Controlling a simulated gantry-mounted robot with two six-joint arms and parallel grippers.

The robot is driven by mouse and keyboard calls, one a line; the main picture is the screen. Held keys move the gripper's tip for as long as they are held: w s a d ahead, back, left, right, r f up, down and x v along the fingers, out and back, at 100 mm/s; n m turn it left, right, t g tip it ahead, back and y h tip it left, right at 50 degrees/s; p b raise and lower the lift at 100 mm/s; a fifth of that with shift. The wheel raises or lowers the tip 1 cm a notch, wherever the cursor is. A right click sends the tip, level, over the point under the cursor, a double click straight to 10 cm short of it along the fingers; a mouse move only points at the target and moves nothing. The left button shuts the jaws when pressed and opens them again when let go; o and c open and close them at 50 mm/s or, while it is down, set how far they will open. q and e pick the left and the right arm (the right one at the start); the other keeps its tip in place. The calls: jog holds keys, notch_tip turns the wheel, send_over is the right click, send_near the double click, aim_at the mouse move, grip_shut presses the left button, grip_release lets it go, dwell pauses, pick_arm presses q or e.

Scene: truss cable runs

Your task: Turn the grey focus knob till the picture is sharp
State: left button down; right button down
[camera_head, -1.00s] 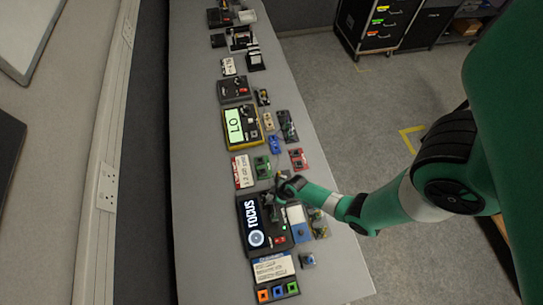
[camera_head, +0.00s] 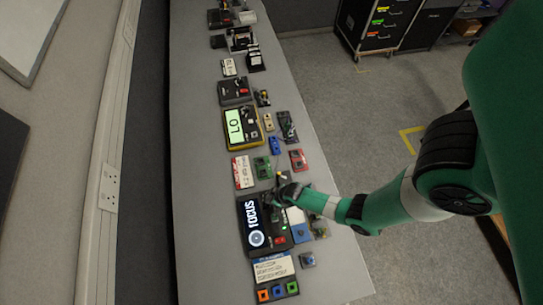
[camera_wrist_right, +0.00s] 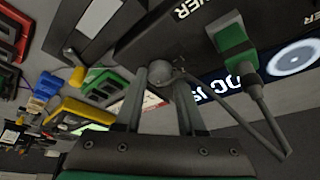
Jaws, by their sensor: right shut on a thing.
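The black focus box (camera_head: 281,253) stands near the front of the grey bench. Its screen (camera_head: 251,222) shows the word FOCUS and a pale ring, both readable; their edges are too small here to judge full sharpness. The screen also shows partly in the right wrist view (camera_wrist_right: 297,56). My right gripper (camera_head: 279,201) is over the box's far part, beside the screen. In the right wrist view its fingers (camera_wrist_right: 160,90) are closed around the round grey knob (camera_wrist_right: 162,72), which they partly hide. My left gripper is out of view.
A green block with a dark cable or lever (camera_wrist_right: 234,45) sits close to the knob. A yellow-edged box with a green LO screen (camera_head: 238,127) stands farther back. Small coloured modules (camera_head: 297,159) crowd the bench. Its right edge strip (camera_head: 335,190) is bare.

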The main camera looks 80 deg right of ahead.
jog(key=shift+w+a+m+h, duration=0.1)
jog(key=shift+m+h, duration=0.4)
jog(key=shift+m, duration=0.7)
jog(key=shift+m+g+h+b, duration=0.3)
jog(key=shift+m+g+b, duration=0.3)
jog(key=shift+m, duration=0.6)
jog(key=c, duration=0.5)
grip_release()
